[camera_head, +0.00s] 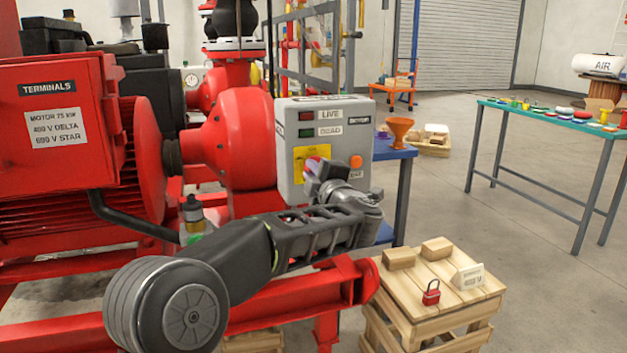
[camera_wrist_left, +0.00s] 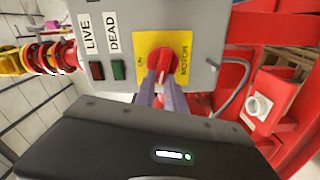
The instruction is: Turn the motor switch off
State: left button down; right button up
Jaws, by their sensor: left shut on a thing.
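The motor switch is a red rotary knob on a yellow plate on the grey control box (camera_head: 297,135). In the left wrist view the red knob (camera_wrist_left: 163,60) sits on the yellow plate (camera_wrist_left: 186,45), marked MOTOR. My left gripper (camera_head: 318,170) is at the front of the box and hides most of the knob in the head view. In the left wrist view its two fingers (camera_wrist_left: 163,80) are shut on the knob. The LIVE and DEAD windows show beside it; the DEAD window (camera_wrist_left: 118,70) looks green and the LIVE one (camera_wrist_left: 97,71) dark red. My right gripper is not in view.
A red padlock (camera_head: 431,293) and a white tag (camera_head: 468,276) lie on a wooden crate stand (camera_head: 410,300) in front of the box. A red motor (camera_head: 70,150) fills the left. A green-topped table (camera_head: 560,120) stands at the right.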

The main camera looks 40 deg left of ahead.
pick_arm(q)
jog(key=shift+f+n+b, duration=0.2)
jog(key=shift+n+b, duration=0.3)
jog(key=shift+n, duration=0.2)
jog(key=shift+f+n+b, duration=0.15)
jog(key=shift+n+b, duration=0.3)
jog(key=shift+n, duration=0.25)
jog(key=c, duration=1.4)
grip_release()
jog(key=shift+r, duration=0.1)
jog(key=v, duration=0.7)
jog(key=shift+s+d+p, duration=0.25)
jog(key=shift+d+p, duration=0.1)
jog(key=shift+p, duration=0.1)
